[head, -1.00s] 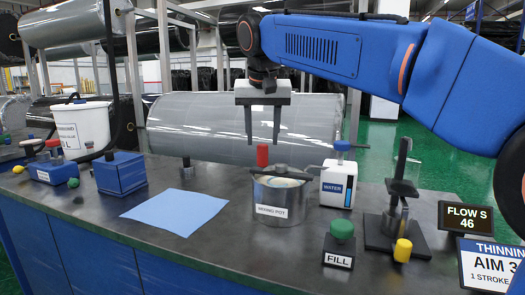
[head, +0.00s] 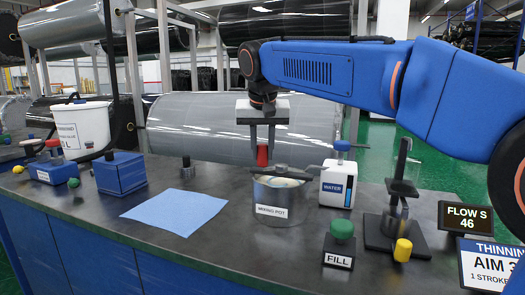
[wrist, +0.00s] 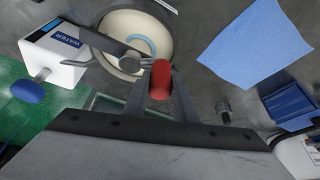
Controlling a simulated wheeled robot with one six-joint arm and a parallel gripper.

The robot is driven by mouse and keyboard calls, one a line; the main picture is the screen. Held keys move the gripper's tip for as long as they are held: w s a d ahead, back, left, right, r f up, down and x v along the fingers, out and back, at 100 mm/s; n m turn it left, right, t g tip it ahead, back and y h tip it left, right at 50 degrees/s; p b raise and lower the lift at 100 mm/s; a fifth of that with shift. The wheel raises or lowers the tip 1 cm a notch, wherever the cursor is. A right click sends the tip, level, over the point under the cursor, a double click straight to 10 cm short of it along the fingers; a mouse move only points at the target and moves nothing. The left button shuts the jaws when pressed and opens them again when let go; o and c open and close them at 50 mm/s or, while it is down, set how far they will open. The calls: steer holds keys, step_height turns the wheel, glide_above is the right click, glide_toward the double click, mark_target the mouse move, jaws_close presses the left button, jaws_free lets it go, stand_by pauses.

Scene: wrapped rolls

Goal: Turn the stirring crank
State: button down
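The mixing pot (head: 277,212) is a grey metal pot with a white label, standing on the dark bench in the head view. Its stirring crank has a dark bar (head: 282,171) across the top and an upright red handle (head: 262,155). In the wrist view the crank arm (wrist: 108,43) runs over the pale pot opening (wrist: 128,22), and the red handle (wrist: 160,79) stands between my fingers. My gripper (head: 262,160) points down with its fingers closed against both sides of the red handle. The lower part of the handle is partly hidden.
A white water container (head: 338,186) stands close right of the pot. A green FILL button (head: 342,229) and a dark stand (head: 396,225) are at right. A blue cloth (head: 174,204) lies left on clear bench. A blue box (head: 120,173) stands farther left.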

steer(key=shift+s+d+n, duration=0.1)
steer(key=shift+n, duration=0.2)
steer(key=s+n+y, duration=0.1)
steer(key=n, duration=0.1)
steer(key=d+n, duration=0.1)
steer(key=n, duration=0.1)
steer(key=shift+s+g+y, duration=0.3)
steer(key=shift+s+y, duration=0.1)
steer(key=s+d+n+g+y, duration=0.1)
steer(key=d+n+g, duration=0.3)
steer(key=n, duration=0.9)
steer(key=shift+s+d+n+g+y, duration=0.3)
steer(key=shift+d+n+y, duration=0.1)
steer(key=shift+d+y, duration=0.4)
steer(key=shift+d, duration=0.15)
steer(key=c, duration=1.5)
jaws_free()
steer(key=shift+o, duration=0.2)
